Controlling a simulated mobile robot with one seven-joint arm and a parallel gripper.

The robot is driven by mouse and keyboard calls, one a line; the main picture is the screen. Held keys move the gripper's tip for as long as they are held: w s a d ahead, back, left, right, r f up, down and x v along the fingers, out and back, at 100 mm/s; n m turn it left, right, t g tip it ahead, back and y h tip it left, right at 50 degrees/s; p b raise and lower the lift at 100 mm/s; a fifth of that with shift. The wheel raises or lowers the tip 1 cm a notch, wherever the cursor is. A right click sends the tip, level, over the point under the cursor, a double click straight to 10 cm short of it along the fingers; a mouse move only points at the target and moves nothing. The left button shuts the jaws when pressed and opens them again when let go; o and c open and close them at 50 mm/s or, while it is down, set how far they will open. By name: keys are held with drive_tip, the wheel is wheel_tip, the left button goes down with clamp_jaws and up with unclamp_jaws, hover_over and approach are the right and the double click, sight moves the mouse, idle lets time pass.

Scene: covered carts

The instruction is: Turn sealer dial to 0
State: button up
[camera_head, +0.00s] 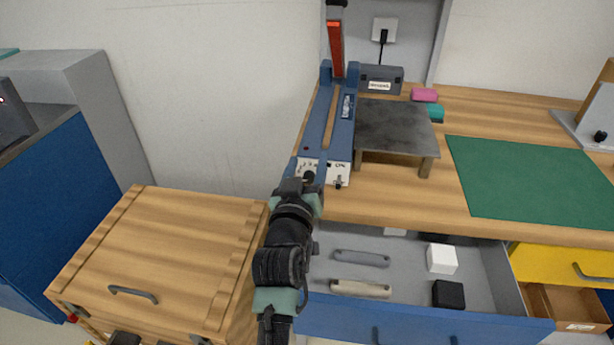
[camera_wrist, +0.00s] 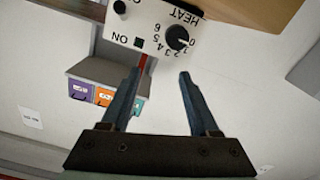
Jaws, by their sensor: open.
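The blue sealer (camera_head: 341,120) stands on the wooden bench with its red-faced arm (camera_head: 336,48) raised. Its white front panel (camera_head: 338,172) faces me and also shows upside down in the wrist view (camera_wrist: 153,17). The black heat dial (camera_wrist: 177,37) sits on that panel among printed numbers from 0 to 6. Its pointer direction is too small to tell surely. A black switch (camera_wrist: 139,42) is beside the ON label. My gripper (camera_wrist: 160,75) is open and empty, its fingertips just short of the panel and apart from the dial. In the head view my gripper (camera_head: 305,182) partly covers the panel.
An open blue drawer (camera_head: 420,325) below the bench holds handles and small blocks. A grey metal platform (camera_head: 396,128) stands right of the sealer, with a green mat (camera_head: 535,178) beyond. A wooden cart (camera_head: 165,250) is at left.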

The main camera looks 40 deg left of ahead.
wheel_tip(320, 180, up, 5)
drive_tip(key=shift+r, duration=0.1)
idle(0.5)
